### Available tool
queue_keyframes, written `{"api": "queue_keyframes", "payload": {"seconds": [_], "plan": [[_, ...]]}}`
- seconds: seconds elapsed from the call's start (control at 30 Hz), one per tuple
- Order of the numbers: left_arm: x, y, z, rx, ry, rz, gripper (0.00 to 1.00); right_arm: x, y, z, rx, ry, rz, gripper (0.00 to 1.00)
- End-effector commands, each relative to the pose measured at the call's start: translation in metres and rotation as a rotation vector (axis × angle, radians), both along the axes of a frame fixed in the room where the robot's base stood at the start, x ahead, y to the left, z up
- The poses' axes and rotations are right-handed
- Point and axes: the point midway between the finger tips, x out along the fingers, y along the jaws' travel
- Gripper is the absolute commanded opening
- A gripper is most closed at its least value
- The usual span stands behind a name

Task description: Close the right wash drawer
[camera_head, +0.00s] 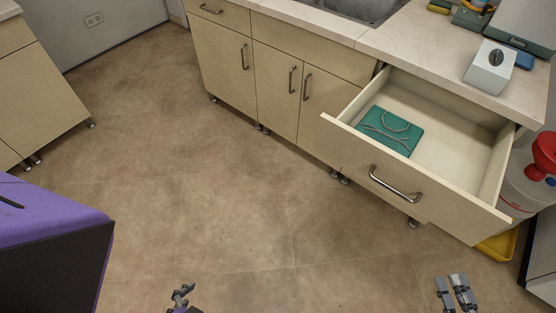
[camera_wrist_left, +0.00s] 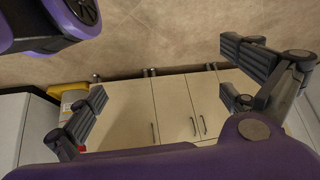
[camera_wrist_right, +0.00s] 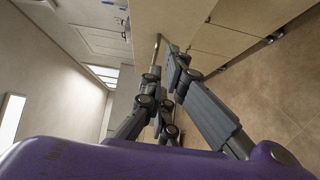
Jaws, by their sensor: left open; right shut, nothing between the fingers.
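The right wash drawer (camera_head: 415,190) is pulled well out of the cabinet on the right in the head view. Its front carries a metal bar handle (camera_head: 396,187). A teal item with thin curved grey pieces (camera_head: 390,130) lies inside. My right gripper (camera_head: 455,292) is at the lower right, apart from the drawer front in the picture; its fingers are shut and empty. They also show in the right wrist view (camera_wrist_right: 172,75), with a metal bar beside their tips. My left gripper (camera_head: 182,296) is at the bottom, away from the drawer; its fingers are spread and empty in the left wrist view (camera_wrist_left: 168,95).
The counter (camera_head: 420,45) above holds a sink (camera_head: 360,8) and a grey-white device (camera_head: 490,66). Closed cabinet doors (camera_head: 275,90) stand left of the drawer. A red-topped container (camera_head: 545,150) and a yellow tray (camera_head: 497,245) are at the right. The floor (camera_head: 200,150) is clear.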

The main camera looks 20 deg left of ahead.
Motion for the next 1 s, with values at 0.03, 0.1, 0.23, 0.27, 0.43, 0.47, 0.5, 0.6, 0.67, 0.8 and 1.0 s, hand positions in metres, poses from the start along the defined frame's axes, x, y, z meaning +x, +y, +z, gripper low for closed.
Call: {"api": "queue_keyframes", "payload": {"seconds": [0.03,0.1,0.23,0.27,0.43,0.47,0.5,0.6,0.67,0.8,1.0], "plan": [[0.006,-0.001,0.003,-0.001,-0.011,-0.002,1.00,0.001,0.002,0.003,-0.011,-0.017,0.006,0.00],[0.011,-0.002,0.005,-0.002,-0.021,-0.003,1.00,0.005,0.004,0.004,-0.019,-0.023,0.006,0.00],[0.020,-0.004,0.013,-0.007,-0.041,-0.002,1.00,0.021,0.013,0.005,-0.017,-0.024,0.006,0.00],[0.021,-0.005,0.014,-0.008,-0.043,-0.001,1.00,0.026,0.016,0.006,-0.017,-0.025,0.006,0.00],[0.019,-0.004,0.018,-0.008,-0.040,0.002,1.00,0.058,0.033,0.006,-0.016,-0.023,0.004,0.00],[0.017,-0.004,0.018,-0.008,-0.037,0.003,1.00,0.064,0.036,0.006,-0.015,-0.024,0.004,0.00],[0.015,-0.003,0.018,-0.007,-0.033,0.003,1.00,0.071,0.041,0.006,-0.015,-0.023,0.005,0.00],[0.011,-0.002,0.017,-0.007,-0.025,0.004,1.00,0.089,0.050,0.006,-0.016,-0.023,0.004,0.00],[0.010,-0.002,0.018,-0.006,-0.024,0.005,1.00,0.099,0.047,0.005,-0.019,-0.022,0.004,0.00],[0.006,-0.001,0.020,-0.006,-0.020,0.008,1.00,0.116,0.042,0.004,-0.016,-0.018,0.003,0.00],[0.001,0.000,0.021,-0.005,-0.014,0.011,1.00,0.125,0.039,0.003,-0.017,-0.016,0.003,0.00]]}}
